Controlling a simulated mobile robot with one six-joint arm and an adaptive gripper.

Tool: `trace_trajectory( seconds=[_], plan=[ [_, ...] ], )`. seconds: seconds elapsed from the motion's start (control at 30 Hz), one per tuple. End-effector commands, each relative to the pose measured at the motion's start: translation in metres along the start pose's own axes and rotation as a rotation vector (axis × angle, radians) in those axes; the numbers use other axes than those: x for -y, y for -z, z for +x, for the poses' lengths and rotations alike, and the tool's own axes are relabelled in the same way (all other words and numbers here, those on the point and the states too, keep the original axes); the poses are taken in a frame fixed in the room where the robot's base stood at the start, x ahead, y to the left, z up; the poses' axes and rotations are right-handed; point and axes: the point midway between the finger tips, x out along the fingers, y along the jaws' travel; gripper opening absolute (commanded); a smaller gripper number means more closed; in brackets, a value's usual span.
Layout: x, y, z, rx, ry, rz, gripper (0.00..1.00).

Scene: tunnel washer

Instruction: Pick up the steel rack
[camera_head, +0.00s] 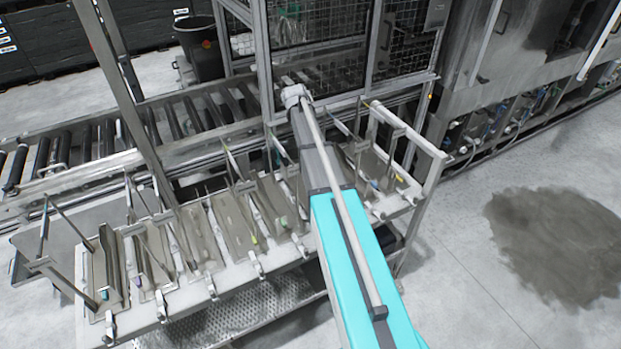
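Several steel racks stand side by side in a row on a pale steel table (200,293). Each looks like a flat metal plate with thin upright bars, and some carry small coloured tags. One rack (105,268) is at the left end, others (236,222) are in the middle, and another (372,165) is at the right end. I cannot tell which one the task means. My teal and grey arm reaches over the row and hides part of it right of the middle. My gripper's fingers do not show.
A roller conveyor (95,140) runs behind the table beside a mesh-fenced steel frame (262,60). A black bin (200,45) stands at the back. A steel machine (520,45) is at the upper right. The floor at right is clear, with a dark stain (560,240).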

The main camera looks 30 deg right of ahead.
Motion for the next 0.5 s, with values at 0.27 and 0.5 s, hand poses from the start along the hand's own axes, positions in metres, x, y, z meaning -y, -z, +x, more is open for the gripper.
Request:
trace_trajectory(
  seconds=[0.27, 0.5],
  plan=[
    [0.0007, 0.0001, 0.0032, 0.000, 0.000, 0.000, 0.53],
    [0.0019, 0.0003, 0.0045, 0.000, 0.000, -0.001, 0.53]
  ],
)
